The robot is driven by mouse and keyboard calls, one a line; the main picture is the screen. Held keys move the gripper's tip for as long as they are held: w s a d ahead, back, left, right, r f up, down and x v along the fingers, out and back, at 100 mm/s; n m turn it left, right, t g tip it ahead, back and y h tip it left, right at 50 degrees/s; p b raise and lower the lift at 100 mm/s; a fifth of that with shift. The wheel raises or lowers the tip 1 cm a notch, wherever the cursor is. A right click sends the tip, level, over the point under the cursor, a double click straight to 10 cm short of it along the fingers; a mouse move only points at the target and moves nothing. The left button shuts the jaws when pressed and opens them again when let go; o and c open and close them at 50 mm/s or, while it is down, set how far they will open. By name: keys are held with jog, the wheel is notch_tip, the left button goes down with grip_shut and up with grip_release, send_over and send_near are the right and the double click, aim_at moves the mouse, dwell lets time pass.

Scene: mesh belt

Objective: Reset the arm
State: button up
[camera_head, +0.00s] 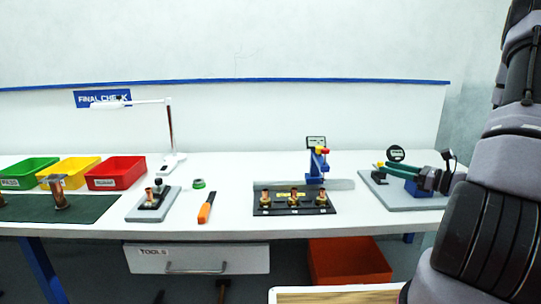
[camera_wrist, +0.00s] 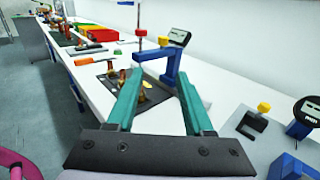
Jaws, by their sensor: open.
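My gripper (camera_wrist: 162,80) shows in the wrist view with its two teal fingers spread apart and nothing between them. In the head view my dark and grey arm (camera_head: 490,215) fills the right edge, and the gripper (camera_head: 402,169) seems to reach left over the right part of the bench. There it overlaps a grey plate with a dial gauge (camera_head: 396,153), so its exact height and any contact cannot be told.
The white bench (camera_head: 230,215) carries a black plate (camera_head: 262,209) with brass fittings, a blue gauge stand (camera_head: 317,165), an orange-handled tool (camera_head: 206,207), a lamp (camera_head: 171,130), and green, yellow and red bins (camera_head: 115,172). An orange crate (camera_head: 348,262) stands below.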

jog(key=s+a+r+n+g+h, duration=0.2)
jog(key=s+a+r+n+g, duration=0.75)
jog(key=a+n, duration=0.35)
jog(key=s+r+n+t+h, duration=0.4)
jog(key=s+r+n+h, duration=0.5)
jog(key=r, duration=0.4)
jog(key=shift+d+r+t, duration=0.25)
jog(key=shift+d+t, duration=0.05)
jog(key=shift+t, duration=0.05)
jog(key=shift+s, duration=0.1)
